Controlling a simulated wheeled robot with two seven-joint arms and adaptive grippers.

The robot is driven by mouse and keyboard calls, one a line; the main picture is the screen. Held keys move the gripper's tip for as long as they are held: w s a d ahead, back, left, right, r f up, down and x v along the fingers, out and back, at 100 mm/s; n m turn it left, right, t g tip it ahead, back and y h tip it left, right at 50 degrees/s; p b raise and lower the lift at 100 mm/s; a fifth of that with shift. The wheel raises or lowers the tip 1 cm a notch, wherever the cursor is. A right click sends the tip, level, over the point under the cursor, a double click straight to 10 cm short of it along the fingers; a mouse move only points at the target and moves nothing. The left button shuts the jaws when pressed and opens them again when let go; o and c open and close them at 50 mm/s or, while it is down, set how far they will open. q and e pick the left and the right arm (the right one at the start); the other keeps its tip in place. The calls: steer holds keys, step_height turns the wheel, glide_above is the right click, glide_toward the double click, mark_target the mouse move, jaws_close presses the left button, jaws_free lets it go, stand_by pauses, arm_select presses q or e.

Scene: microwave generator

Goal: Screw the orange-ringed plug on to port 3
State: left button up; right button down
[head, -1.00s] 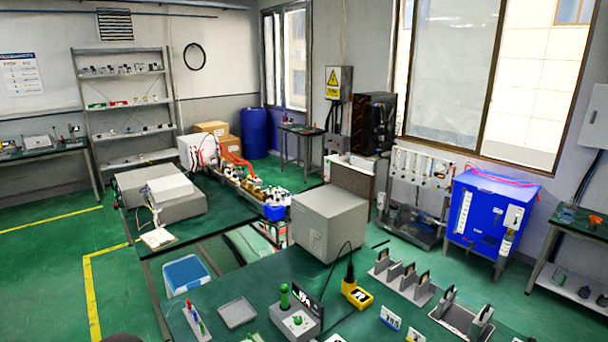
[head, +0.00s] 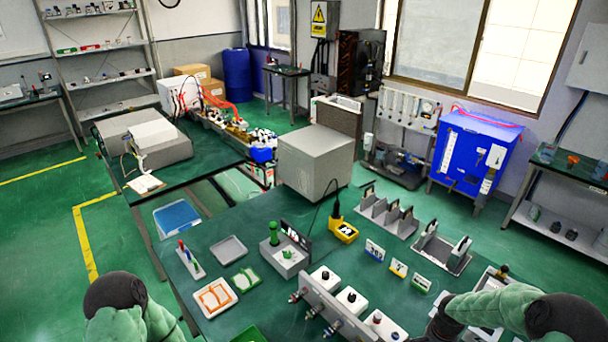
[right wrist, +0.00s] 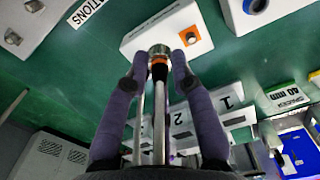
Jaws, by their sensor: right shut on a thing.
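In the right wrist view my right gripper (right wrist: 158,70) is shut on the orange-ringed plug (right wrist: 158,60). The plug has a metal end and an orange band, and lies between the two purple fingertips. A grey port panel (right wrist: 215,120) with labels 1 and 2 shows behind the fingers; I cannot make out port 3. In the head view a long grey bar (head: 335,305) with several metal connectors runs along the near bench. My right arm comes in at the lower right; its fingertips are unclear there. My left arm shows at the lower left, its gripper out of frame.
White blocks (head: 352,299) stand beside the bar. One white block with an orange-marked socket (right wrist: 168,28) is just beyond the plug's end. A yellow meter (head: 344,231), a grey box (head: 315,162) and small trays (head: 229,248) occupy the bench.

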steer(key=shift+s, duration=0.3)
steer(key=shift+s, duration=0.1)
steer(key=shift+s+a+f+b, duration=0.15)
steer(key=shift+s+b, duration=0.2)
steer(key=shift+s, duration=0.85)
steer(key=shift+s+a+f+b, duration=0.1)
steer(key=shift+s+b, duration=0.2)
steer(key=shift+s, duration=0.85)
steer(key=shift+s, duration=0.15)
steer(key=shift+s+a+f+b, duration=0.15)
steer(key=shift+s+b, duration=0.6)
steer(key=shift+s, duration=1.6)
steer(key=s, duration=0.1)
steer(key=s+b, duration=0.1)
steer(key=s, duration=0.3)
steer(key=shift+a+f, duration=0.1)
steer(key=shift+f, duration=0.15)
steer(key=shift+s, duration=0.1)
